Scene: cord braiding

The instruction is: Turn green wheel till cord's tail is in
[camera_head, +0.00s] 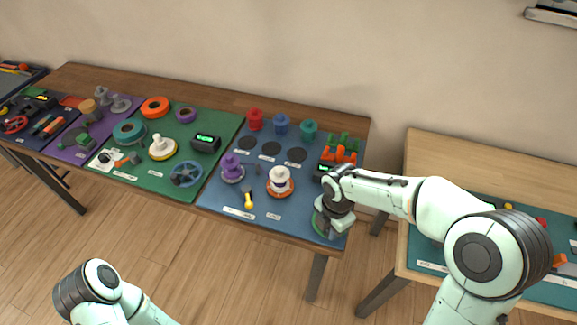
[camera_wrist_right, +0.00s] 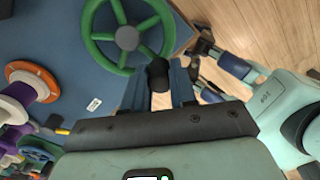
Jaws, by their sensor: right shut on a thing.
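The green wheel (camera_wrist_right: 91,45) lies at the corner of the blue mat, with its hub and spokes clear in the right wrist view. In the head view its rim (camera_head: 319,229) shows beside and below my right gripper (camera_head: 335,222), which hides most of it. In the right wrist view my right gripper (camera_wrist_right: 160,78) is shut on the wheel's dark upright handle (camera_wrist_right: 159,70) at the rim. I cannot make out the cord or its tail in either view. My left gripper is out of view; only part of my left arm shows at lower left.
A white spool on an orange base (camera_head: 280,182) and a purple spool (camera_head: 232,169) stand on the blue mat left of the wheel. A yellow-tipped tool (camera_head: 249,200) lies between them. Orange and green holders (camera_head: 340,151) stand behind. The table edge is close to the wheel.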

